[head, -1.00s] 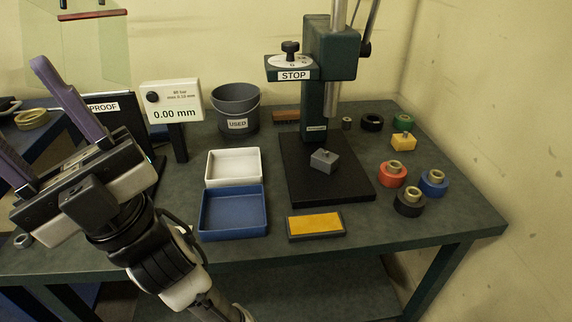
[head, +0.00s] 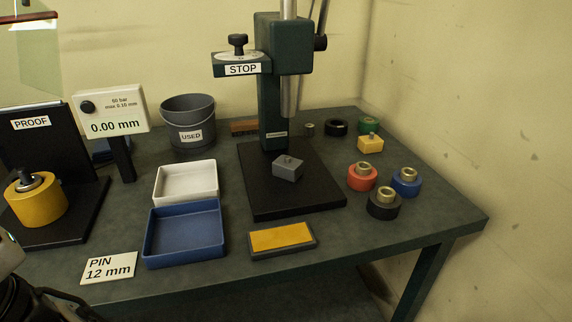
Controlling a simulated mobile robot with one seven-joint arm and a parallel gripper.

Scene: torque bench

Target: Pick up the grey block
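The grey block (head: 288,168) sits on the black base plate (head: 262,200) of the press, a little right of the plate's middle. It has a small round feature on its top face. Nothing is on top of it. My gripper is out of the head view.
The press column (head: 273,105) stands behind the block, its ram above. A blue tray (head: 184,256), white tray (head: 186,199) and yellow-topped pad (head: 283,240) lie in front and left. Red (head: 361,178), blue (head: 406,183) and black (head: 383,206) rings stand right.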

